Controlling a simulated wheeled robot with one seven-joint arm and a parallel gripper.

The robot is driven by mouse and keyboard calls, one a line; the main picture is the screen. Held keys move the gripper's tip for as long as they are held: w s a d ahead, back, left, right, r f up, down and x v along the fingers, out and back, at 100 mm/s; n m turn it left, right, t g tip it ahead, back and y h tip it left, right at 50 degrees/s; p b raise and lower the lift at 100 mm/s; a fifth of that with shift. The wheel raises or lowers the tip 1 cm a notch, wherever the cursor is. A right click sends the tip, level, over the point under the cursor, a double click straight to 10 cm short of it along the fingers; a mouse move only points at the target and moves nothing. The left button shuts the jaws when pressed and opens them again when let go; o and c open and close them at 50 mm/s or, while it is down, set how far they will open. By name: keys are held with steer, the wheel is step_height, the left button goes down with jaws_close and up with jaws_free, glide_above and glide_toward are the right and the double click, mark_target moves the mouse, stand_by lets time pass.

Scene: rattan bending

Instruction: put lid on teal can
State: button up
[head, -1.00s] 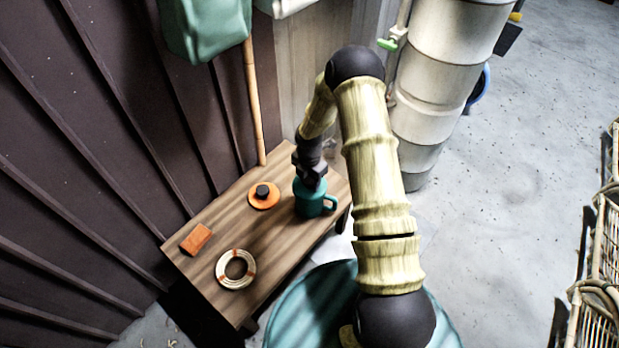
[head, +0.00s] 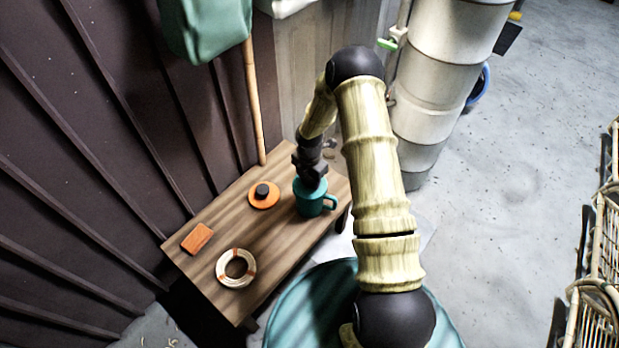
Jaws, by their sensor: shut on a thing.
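The teal can (head: 313,205) stands upright at the right end of the wooden table, with its handle to the right. The fingertips and part of the can's opening are hidden by the gripper.
The wooden table (head: 215,310) also bears an orange block (head: 196,238) and a pale coil (head: 223,275). A bamboo pole (head: 254,105) rises behind it by the dark wall. A large pale barrel (head: 432,85) stands to the right. The table between coil and can is clear.

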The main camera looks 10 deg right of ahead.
steer(key=shift+f+b, duration=0.4)
steer(key=shift+f, duration=0.35)
stand_by(1.0)
steer(key=o, duration=1.1)
steer(key=shift+c, duration=0.2)
steer(key=shift+o, duration=0.4)
steer(key=o, duration=0.5)
steer(key=shift+r, duration=0.15)
steer(key=shift+r+p, duration=3.4)
steer(key=shift+r, duration=0.5)
